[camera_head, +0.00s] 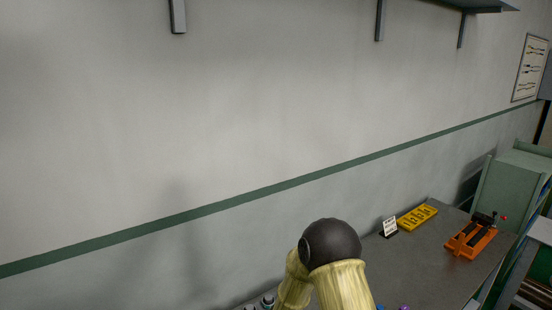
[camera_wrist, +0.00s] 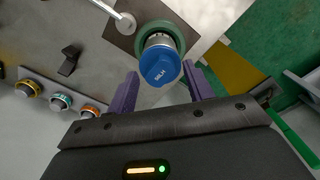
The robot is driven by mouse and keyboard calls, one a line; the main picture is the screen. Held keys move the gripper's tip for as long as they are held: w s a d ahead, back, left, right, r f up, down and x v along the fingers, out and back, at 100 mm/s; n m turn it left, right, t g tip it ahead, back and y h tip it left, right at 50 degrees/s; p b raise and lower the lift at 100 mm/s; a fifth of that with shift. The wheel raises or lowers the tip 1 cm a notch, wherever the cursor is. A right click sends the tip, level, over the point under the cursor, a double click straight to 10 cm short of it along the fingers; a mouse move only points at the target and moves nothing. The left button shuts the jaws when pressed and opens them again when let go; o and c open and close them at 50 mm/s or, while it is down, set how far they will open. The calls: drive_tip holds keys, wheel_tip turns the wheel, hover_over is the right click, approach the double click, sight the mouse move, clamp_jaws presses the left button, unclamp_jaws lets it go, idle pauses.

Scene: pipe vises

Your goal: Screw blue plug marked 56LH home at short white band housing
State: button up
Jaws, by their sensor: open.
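The blue plug (camera_wrist: 160,68), with lettering that looks like 56LH, faces the wrist camera. It sits at a silver collar inside a green ring (camera_wrist: 174,33) on a dark square plate. I cannot tell how deep the plug is seated. My gripper (camera_wrist: 161,76) is open, with its purple fingers to the left and right of the plug. A gap shows on each side. I cannot make out a white band on a housing in either view; the plug hides part of the collar. The gripper is not clearly seen in the head view.
In the wrist view, fittings with yellow (camera_wrist: 28,88), teal (camera_wrist: 62,102) and orange (camera_wrist: 90,112) bands stand at left. A rod with a round end (camera_wrist: 125,21) lies near the plate.

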drive_tip(key=shift+r+p, duration=0.85)
drive_tip(key=shift+r, duration=0.3)
drive_tip(key=shift+f, duration=0.1)
drive_tip(key=shift+f+m+b, duration=0.1)
drive_tip(key=shift+m+b, duration=0.45)
drive_tip(key=shift+m, duration=0.35)
drive_tip(key=m+b, duration=0.1)
drive_tip(key=m, duration=0.5)
drive_tip(key=shift+m+b, duration=0.3)
drive_tip(key=shift+b, duration=0.05)
drive_tip(key=m, duration=0.4)
drive_tip(key=shift+m, duration=1)
